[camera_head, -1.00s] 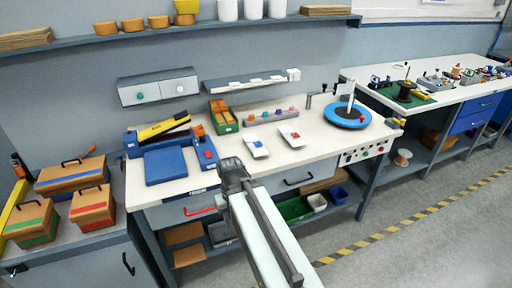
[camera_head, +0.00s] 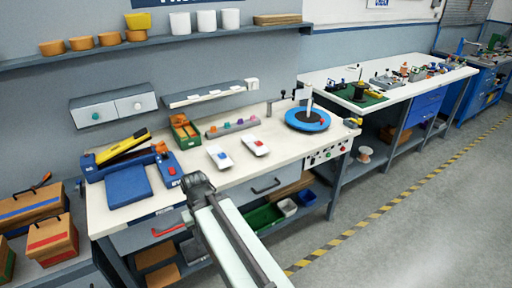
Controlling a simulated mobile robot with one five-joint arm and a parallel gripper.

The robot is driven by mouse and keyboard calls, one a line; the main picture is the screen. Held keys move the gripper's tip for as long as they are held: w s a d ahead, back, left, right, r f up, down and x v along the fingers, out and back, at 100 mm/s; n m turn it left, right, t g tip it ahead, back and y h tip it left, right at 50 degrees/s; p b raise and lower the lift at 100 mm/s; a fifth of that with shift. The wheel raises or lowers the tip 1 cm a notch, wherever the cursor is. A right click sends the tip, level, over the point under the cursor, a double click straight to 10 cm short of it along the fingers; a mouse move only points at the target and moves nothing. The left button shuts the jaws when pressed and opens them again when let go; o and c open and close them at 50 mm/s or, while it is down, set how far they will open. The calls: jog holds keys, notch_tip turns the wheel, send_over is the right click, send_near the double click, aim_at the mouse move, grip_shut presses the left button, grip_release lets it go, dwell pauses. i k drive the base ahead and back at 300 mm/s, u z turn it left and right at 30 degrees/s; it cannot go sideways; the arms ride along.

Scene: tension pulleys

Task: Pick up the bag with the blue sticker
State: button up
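Two small white bags lie side by side on the white bench top (camera_head: 285,147). The bag with the blue sticker (camera_head: 221,158) is the left one, and the bag with the red sticker (camera_head: 255,147) is the right one. My gripper (camera_head: 196,184) is at the far end of my arm, near the bench's front edge. In the picture it is below and left of the blue-sticker bag, and apart from it. Its fingers are too small and turned away to show whether they are open or shut.
A blue device with a yellow lever (camera_head: 127,178) stands left of the bags. A green box (camera_head: 183,129) and a row of coloured knobs (camera_head: 232,126) are behind them. A blue turntable (camera_head: 306,120) is at the right. The bench between the bags and turntable is clear.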

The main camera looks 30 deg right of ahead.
aim_at(222, 160)
jog(key=z, duration=1.65)
jog(key=k, duration=1.1)
jog(key=u, duration=1.8)
jog(key=i, duration=1)
